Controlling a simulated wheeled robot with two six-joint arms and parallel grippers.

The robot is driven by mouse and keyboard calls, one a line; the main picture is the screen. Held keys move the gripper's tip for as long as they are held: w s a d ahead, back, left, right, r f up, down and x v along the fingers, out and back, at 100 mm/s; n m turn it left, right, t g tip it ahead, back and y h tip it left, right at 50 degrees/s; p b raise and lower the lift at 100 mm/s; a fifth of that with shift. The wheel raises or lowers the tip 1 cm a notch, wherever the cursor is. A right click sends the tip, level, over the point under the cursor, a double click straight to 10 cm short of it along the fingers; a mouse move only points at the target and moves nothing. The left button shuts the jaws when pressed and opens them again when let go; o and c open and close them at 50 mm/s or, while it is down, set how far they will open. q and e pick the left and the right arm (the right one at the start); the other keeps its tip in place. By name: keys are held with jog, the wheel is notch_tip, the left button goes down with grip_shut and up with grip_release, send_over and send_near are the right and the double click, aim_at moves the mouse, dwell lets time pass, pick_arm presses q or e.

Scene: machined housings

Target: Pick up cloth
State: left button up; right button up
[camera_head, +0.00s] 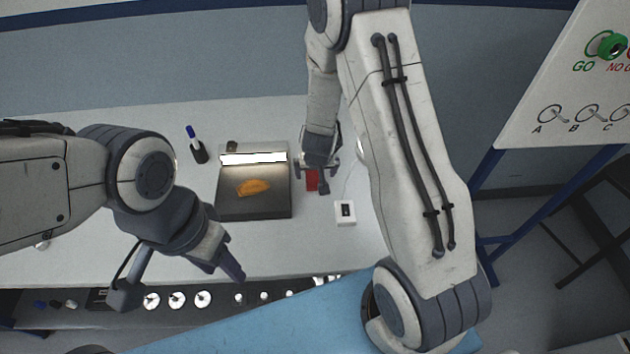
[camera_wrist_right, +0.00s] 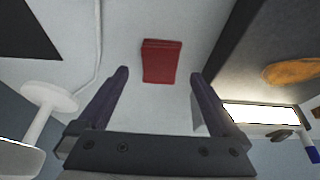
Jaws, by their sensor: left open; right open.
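The cloth looks like a small folded red piece (camera_head: 312,180) on the white table, just right of the dark inspection box. In the right wrist view the red cloth (camera_wrist_right: 161,61) lies flat ahead of the fingers, roughly centred between them. My right gripper (camera_head: 317,172) is open and empty above the cloth and hides part of it in the head view. Its two fingers (camera_wrist_right: 160,82) stand apart on both sides in the wrist view. My left gripper (camera_head: 236,268) is open over the table's front edge, away from the cloth.
The dark box (camera_head: 230,207) with a lit bar holds an orange part (camera_head: 253,187). A white switch box (camera_head: 345,212) with a cable is right of the cloth. A pen holder (camera_head: 199,152) stands at the back left. A belt of parts (camera_head: 255,304) runs along the front.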

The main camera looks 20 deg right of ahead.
aim_at(315, 177)
jog(key=shift+x, duration=1.6)
jog(key=c, duration=1.4)
notch_tip(315, 177, up, 10)
jog(key=p, duration=0.6)
jog(key=shift+r, duration=0.1)
jog(key=shift+c, duration=0.2)
